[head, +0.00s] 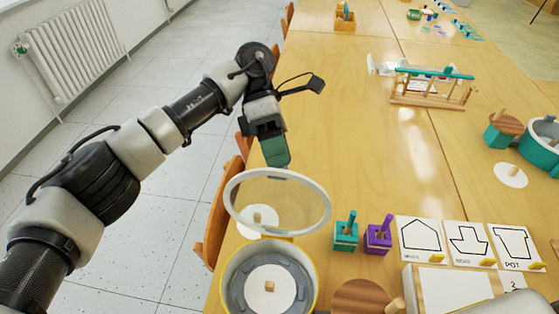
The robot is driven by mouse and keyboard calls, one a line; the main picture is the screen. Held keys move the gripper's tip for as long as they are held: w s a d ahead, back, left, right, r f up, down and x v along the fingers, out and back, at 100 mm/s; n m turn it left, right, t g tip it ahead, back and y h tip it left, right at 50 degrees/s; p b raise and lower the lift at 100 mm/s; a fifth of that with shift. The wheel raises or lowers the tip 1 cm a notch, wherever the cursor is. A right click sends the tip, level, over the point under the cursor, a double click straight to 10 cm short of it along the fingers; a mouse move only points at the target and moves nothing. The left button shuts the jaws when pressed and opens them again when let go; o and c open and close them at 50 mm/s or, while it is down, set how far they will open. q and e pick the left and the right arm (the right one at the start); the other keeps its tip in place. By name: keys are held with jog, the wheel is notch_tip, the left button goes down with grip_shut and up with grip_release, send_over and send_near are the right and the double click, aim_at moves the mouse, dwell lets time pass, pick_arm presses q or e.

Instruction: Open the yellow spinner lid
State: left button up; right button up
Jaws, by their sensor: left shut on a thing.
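The yellow spinner (312,268) stands at the table's near left edge, a round pot with a yellow rim, a grey ring inside and a white disc (270,287) with a small wooden knob. Its clear round lid (325,215) with a pale rim is raised and tilted up at the pot's far side, so the inside shows. My left gripper (276,160) comes from above and behind, its green fingertips shut on the far top rim of the lid. The exact contact is partly hidden. My right gripper is not in view.
Teal (346,238) and purple (377,240) pegged blocks stand right of the lid. Shape cards (420,238) lie farther right, and a brown wooden disc (360,297) lies near the pot. A wooden rack (430,98) stands farther back. The middle of the table is clear.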

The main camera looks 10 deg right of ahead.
pick_arm(q)
jog(key=p+v, duration=0.1)
jog(key=v, duration=0.5)
jog(key=shift+a+p, duration=0.25)
jog(key=shift+p, duration=0.05)
jog(key=shift+w, duration=0.15)
jog(key=shift+r, duration=0.1)
